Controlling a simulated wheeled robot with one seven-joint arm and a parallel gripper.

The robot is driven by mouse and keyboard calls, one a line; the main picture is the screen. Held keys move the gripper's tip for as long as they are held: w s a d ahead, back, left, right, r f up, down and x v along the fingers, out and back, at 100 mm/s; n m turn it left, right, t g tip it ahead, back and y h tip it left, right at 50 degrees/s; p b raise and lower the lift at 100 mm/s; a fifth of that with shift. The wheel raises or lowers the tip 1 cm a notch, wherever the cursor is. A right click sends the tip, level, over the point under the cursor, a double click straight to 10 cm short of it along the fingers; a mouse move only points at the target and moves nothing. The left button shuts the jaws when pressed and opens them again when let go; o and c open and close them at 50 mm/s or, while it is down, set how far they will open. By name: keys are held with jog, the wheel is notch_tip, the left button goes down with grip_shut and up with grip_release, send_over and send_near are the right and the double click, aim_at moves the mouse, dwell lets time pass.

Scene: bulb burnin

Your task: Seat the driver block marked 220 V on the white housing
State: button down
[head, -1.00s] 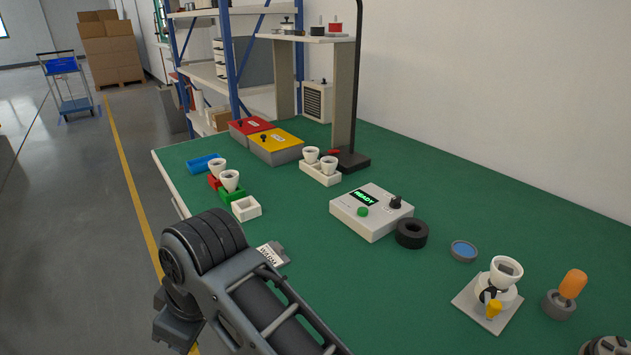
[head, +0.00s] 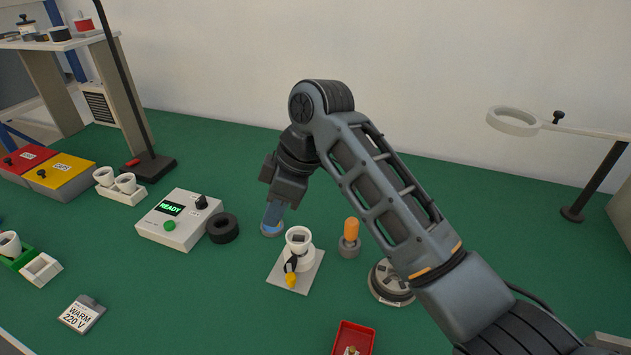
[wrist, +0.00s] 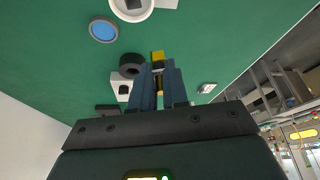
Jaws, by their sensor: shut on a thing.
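The driver block marked WARM 220 V (head: 82,313) lies on the green bench at the front left, away from my gripper. A white cup-shaped housing (head: 299,240) stands upright on a grey square plate (head: 310,274), beside a clamp with a yellow handle (head: 291,281). My gripper (head: 272,216) points down over the blue-topped dish, left of and behind this housing. In the wrist view my jaws (wrist: 158,68) are shut on a small yellow and dark thing (wrist: 158,56); I cannot tell what it is. The housing shows partly at the top of the wrist view (wrist: 131,6).
A black ring (head: 223,228) and a tester reading READY (head: 172,227) stand to the left. An orange-handled tool (head: 350,231) stands right of the housing. A red tray (head: 341,337) is at the front. Bare bench lies between the block and the plate.

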jog(key=w+d, duration=0.2)
jog(key=d, duration=0.1)
jog(key=b, duration=0.5)
send_over(293, 239)
jog(key=d, duration=0.2)
jog(key=shift+m, duration=0.3)
jog(key=f, duration=0.4)
jog(key=shift+s+a+f, duration=0.25)
jog(key=shift+f+p, duration=0.35)
jog(key=shift+p, duration=0.05)
jog(key=shift+p, duration=0.35)
jog(key=shift+f, duration=0.85)
dwell(1.0)
jog(key=shift+r+p, duration=0.3)
jog(key=shift+p, duration=0.1)
dwell(0.6)
jog(key=shift+f, duration=0.3)
dwell(1.0)
jog(key=shift+r+p, duration=0.3)
jog(key=shift+p, duration=0.35)
dwell(0.4)
